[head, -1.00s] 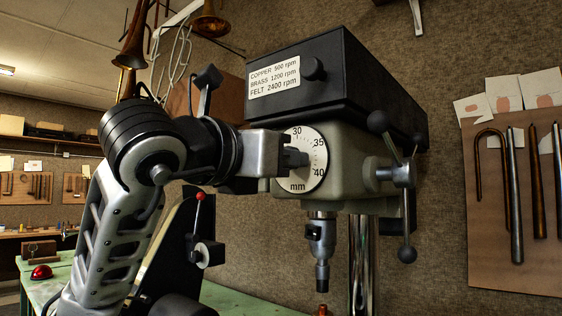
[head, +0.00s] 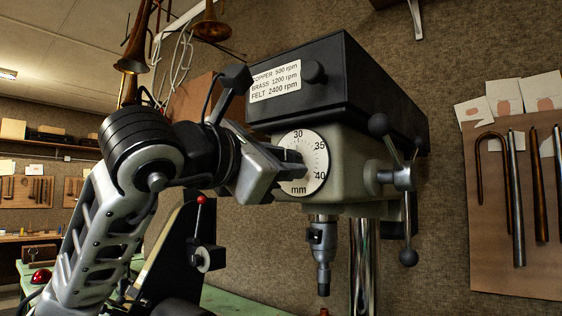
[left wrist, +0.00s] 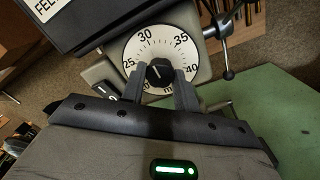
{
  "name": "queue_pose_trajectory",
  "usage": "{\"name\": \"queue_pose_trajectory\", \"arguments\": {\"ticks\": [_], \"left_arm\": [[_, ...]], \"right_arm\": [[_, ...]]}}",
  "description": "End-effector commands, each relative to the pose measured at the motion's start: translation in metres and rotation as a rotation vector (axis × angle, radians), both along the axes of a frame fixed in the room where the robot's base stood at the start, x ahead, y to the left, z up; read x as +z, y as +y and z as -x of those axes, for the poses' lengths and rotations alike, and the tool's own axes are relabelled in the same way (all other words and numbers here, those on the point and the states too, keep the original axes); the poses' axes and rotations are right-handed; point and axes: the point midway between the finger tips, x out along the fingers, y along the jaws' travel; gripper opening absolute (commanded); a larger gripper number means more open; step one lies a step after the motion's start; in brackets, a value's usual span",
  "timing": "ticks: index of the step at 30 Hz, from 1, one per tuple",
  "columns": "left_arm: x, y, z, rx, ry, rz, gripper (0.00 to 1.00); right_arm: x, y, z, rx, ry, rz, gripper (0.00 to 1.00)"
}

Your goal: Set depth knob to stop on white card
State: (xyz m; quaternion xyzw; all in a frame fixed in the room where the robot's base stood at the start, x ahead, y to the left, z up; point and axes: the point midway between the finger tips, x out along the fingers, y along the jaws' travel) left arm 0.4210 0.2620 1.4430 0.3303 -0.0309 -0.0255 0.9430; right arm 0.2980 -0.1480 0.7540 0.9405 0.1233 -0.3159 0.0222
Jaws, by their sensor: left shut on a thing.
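The depth knob (left wrist: 158,72) is a small dark knob at the middle of a round white dial marked in mm (head: 316,152) on the front of the drill press. In the left wrist view 25, 30, 35 and 40 can be read on the dial; the knob's exact setting is too small to tell. My left gripper (head: 291,170) is shut on the knob, a finger on each side of it in the left wrist view (left wrist: 160,80). In the head view the gripper hides the knob. Several white cards (head: 504,92) are on the wall at right. My right gripper is out of view.
The press's dark head (head: 365,80) carries a white speed label (head: 275,84). A feed handle with dark balls (head: 401,178) stands right of the dial, and the chuck (head: 322,240) hangs below. A tube board (head: 490,220) is at right. The green bench (left wrist: 270,125) looks clear near the press.

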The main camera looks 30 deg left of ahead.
Motion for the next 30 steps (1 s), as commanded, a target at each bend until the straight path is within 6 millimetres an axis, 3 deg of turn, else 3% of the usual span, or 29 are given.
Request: {"name": "queue_pose_trajectory", "arguments": {"ticks": [12, 13, 15, 25, 30], "left_arm": [[0.001, 0.0, 0.001, -0.001, -0.003, -0.006, 0.08], [0.001, 0.0, 0.001, -0.001, -0.003, -0.006, 0.36], [0.001, 0.0, 0.001, -0.001, -0.003, -0.005, 0.52], [0.0, 0.0, 0.003, 0.0, -0.003, -0.005, 0.52], [-0.002, 0.002, 0.024, -0.001, -0.006, -0.005, 0.52]], "right_arm": [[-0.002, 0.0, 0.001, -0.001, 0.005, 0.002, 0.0], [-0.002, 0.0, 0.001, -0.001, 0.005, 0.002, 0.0], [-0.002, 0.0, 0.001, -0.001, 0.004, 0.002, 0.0], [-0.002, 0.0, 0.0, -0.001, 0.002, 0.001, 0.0], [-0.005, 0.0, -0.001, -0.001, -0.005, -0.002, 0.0]]}}
